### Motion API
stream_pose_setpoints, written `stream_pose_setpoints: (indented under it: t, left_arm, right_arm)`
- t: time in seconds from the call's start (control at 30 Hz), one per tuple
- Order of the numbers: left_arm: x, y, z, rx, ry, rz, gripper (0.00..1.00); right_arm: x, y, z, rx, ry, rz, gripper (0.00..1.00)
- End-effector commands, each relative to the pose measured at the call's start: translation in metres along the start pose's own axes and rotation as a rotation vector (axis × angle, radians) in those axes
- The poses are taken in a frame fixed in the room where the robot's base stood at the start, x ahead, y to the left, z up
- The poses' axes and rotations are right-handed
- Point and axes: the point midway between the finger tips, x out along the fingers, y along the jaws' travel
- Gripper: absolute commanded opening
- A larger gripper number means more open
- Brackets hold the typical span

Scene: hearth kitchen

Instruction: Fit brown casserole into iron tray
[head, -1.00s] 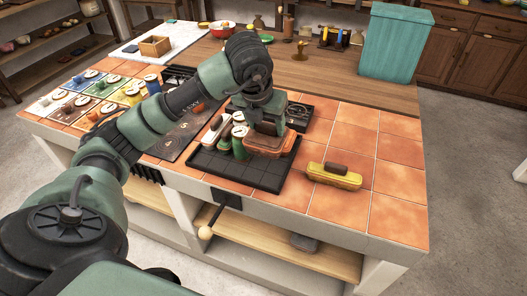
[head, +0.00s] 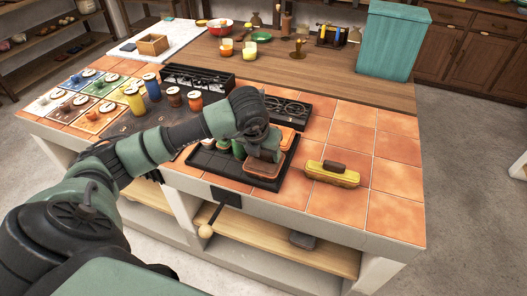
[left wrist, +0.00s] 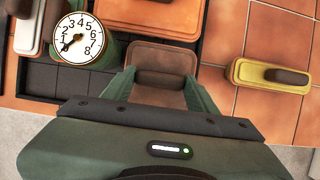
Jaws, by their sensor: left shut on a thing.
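The brown casserole (head: 262,171) is in my left gripper (head: 265,153), at the front right corner of the dark iron tray (head: 207,166). In the left wrist view the casserole (left wrist: 163,58) sits between the two green fingers (left wrist: 160,90), which are shut on its brown handle. Whether its base touches the tray floor cannot be told. An orange-brown dish (left wrist: 150,12) lies just behind it in the tray. A green jar with a numbered dial (left wrist: 79,40) and a white dish (left wrist: 28,30) stand to its left. My right gripper is out of view.
A yellow dish with a brown handle (head: 333,173) stands on the tiles right of the tray. Black burner racks (head: 288,110) lie behind it. Several coloured jars (head: 152,90) stand at the back left. The right-hand tiles (head: 398,180) are clear.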

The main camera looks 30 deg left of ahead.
Motion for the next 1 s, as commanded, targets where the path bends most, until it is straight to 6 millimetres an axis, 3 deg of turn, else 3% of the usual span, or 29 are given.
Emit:
stream_pose_setpoints:
  t: [0.13,0.17,0.2,0.67,1.0]
  left_arm:
    - [0.003,0.0,-0.001,-0.001,-0.003,-0.001,0.0]
    - [0.002,0.0,-0.001,0.0,0.0,0.0,0.66]
    - [0.002,0.0,-0.001,0.0,0.0,0.0,0.77]
    - [-0.006,0.0,0.001,0.0,-0.002,0.0,0.8]
    - [-0.076,0.0,0.002,0.0,-0.006,-0.001,0.8]
  right_arm:
    - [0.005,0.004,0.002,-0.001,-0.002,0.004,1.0]
    - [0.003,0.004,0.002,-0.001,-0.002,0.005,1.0]
    - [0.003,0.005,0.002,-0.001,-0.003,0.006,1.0]
    - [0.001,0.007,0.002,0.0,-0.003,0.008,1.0]
    - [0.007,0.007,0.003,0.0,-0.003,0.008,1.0]
